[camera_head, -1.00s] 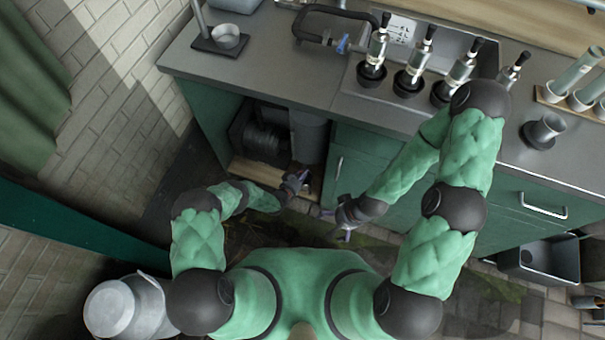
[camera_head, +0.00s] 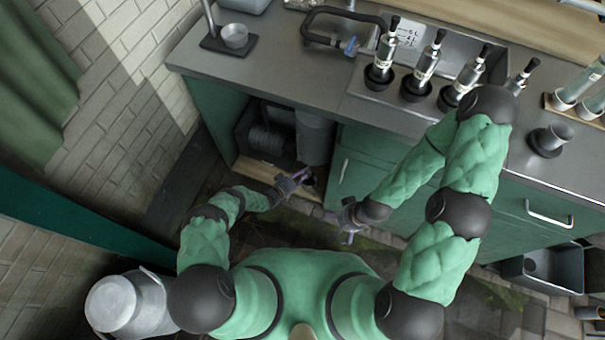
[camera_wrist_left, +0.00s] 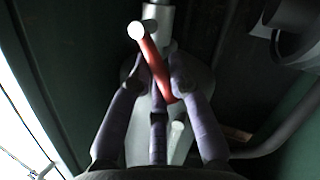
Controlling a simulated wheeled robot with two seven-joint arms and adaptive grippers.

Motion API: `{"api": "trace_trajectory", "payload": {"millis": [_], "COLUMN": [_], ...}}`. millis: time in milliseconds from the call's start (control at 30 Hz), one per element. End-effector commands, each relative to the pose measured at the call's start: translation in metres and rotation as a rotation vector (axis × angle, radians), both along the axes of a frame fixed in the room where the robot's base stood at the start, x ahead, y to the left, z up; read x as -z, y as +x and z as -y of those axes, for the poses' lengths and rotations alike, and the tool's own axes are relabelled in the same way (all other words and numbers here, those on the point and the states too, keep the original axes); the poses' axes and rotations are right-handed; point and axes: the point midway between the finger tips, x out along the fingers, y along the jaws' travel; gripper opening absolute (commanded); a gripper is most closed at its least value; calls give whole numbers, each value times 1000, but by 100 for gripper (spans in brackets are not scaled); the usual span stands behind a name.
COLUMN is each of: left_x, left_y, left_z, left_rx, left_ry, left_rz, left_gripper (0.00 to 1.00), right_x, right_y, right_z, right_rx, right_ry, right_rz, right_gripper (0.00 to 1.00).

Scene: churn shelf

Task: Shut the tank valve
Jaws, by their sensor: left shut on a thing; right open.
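The grey tank (camera_head: 314,138) stands inside the open cabinet. In the left wrist view, the red valve lever (camera_wrist_left: 155,70) slants across a pale metal fitting, between my purple fingers. My left gripper (camera_head: 296,179) is at the cabinet opening, just below the tank. In the left wrist view, my left gripper (camera_wrist_left: 158,82) is shut on the lever, with fingers on both sides of it. The lever is too small to make out in the head view. My right gripper (camera_head: 347,222) is open and empty in front of the closed green door.
A dark machine (camera_head: 263,132) sits left of the tank on the wooden cabinet floor (camera_head: 262,170). The closed green door (camera_head: 365,170) is to the right. The counter (camera_head: 290,75) with taps (camera_head: 422,72) overhangs above. A metal churn (camera_head: 125,303) stands at lower left.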

Motion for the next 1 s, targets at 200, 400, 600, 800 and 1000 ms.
{"api": "trace_trajectory", "payload": {"millis": [200,400,600,800,1000], "left_x": [1,1,1,1,0], "left_y": [0,0,0,0,-1], "left_z": [-1,-1,-1,-1,-3], "left_rx": [-1,-1,-2,-1,-1], "left_ry": [-23,-23,-22,-23,-23], "left_rz": [-8,-8,-8,-8,-8], "left_gripper": [0,0,45,45,45], "right_x": [0,0,0,0,0], "right_y": [0,0,0,0,0], "right_z": [0,0,0,0,0], "right_rx": [0,0,0,0,0], "right_ry": [0,0,0,0,0], "right_rz": [0,0,0,0,0], "right_gripper": [100,100,100,100,100]}}
